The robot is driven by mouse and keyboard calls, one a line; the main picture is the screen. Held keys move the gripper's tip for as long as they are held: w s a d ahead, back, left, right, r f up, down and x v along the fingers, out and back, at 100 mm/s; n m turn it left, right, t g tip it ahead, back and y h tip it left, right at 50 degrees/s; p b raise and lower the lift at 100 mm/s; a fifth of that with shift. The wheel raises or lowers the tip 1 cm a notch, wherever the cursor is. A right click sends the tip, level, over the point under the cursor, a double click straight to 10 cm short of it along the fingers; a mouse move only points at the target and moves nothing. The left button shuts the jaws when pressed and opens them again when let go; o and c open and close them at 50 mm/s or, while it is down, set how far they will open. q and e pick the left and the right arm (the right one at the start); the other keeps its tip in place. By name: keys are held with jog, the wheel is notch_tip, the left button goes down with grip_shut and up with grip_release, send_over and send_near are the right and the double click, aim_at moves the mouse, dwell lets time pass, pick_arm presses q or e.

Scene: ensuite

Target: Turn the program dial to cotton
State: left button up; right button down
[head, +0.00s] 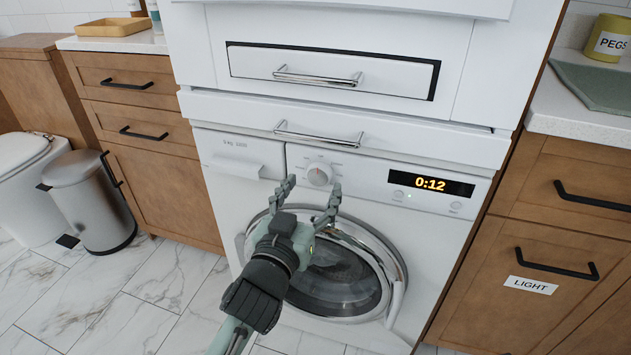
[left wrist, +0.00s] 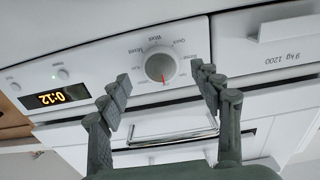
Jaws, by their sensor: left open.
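The program dial (head: 320,175) is a round knob on the white front panel of the washing machine (head: 440,222), left of the display (head: 430,184) reading 0:12. My left gripper (head: 312,187) is open in front of the panel, its fingers apart near the dial. In the left wrist view, which looks upside down, the grey dial (left wrist: 160,67) shows beyond and between the open fingertips of my left gripper (left wrist: 162,82). Small words ring it, "Wool" and "Quick" among them; I cannot make out "cotton". A red mark shows on the dial's lower edge there. My right gripper is not in view.
A bar handle (head: 318,136) sticks out just above the panel, close over the dial. The round glass door (head: 345,285) is below, behind my gripper. A drawer front (head: 240,157) lies left of the dial. Wooden cabinets (head: 565,225) flank the machine.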

aim_at(319, 175)
pick_arm(q)
jog(key=shift+x, duration=1.3)
jog(key=c, duration=1.2)
